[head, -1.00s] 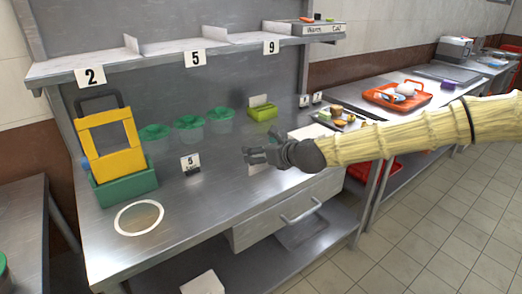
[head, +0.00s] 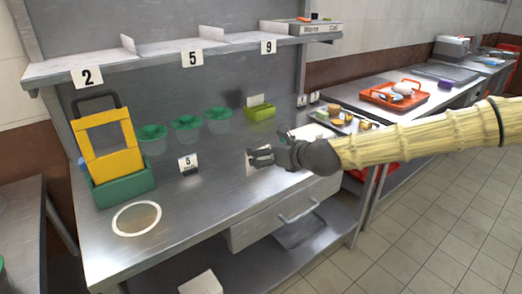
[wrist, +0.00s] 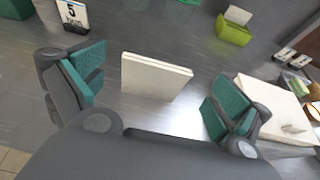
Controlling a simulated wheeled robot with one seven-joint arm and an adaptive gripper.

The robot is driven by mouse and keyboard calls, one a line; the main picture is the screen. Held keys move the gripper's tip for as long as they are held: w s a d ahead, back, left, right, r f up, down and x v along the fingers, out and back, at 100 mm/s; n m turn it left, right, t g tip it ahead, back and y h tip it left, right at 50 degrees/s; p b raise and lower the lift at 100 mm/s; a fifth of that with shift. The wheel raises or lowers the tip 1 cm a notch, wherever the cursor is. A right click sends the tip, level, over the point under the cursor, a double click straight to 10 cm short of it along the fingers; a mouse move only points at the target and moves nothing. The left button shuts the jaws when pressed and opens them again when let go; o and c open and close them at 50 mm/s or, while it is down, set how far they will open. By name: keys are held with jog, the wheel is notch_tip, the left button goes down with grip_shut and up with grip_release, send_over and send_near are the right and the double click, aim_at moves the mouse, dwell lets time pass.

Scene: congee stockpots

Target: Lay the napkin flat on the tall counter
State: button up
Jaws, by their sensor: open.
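A white folded slab, seemingly the napkin (wrist: 155,77), stands on edge on the steel counter (head: 190,222). In the wrist view it lies between my two spread fingers, with gaps on both sides. My gripper (wrist: 150,97) is open, and its teal pads do not touch the slab. In the head view my gripper (head: 258,157) is low over the counter's right half, and the slab is partly hidden behind the fingers. I cannot tell how far the fingertips are above the counter.
A flat white block (wrist: 268,108) lies right of my gripper. A number 5 card (head: 188,164), green-lidded tubs (head: 186,124), a lime holder (head: 260,111) and a yellow-and-green caddy (head: 112,150) stand behind and left. A shelf (head: 150,58) overhangs the back. The front-middle counter is clear.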

jog(key=v, duration=0.7)
jog(key=shift+s, duration=0.1)
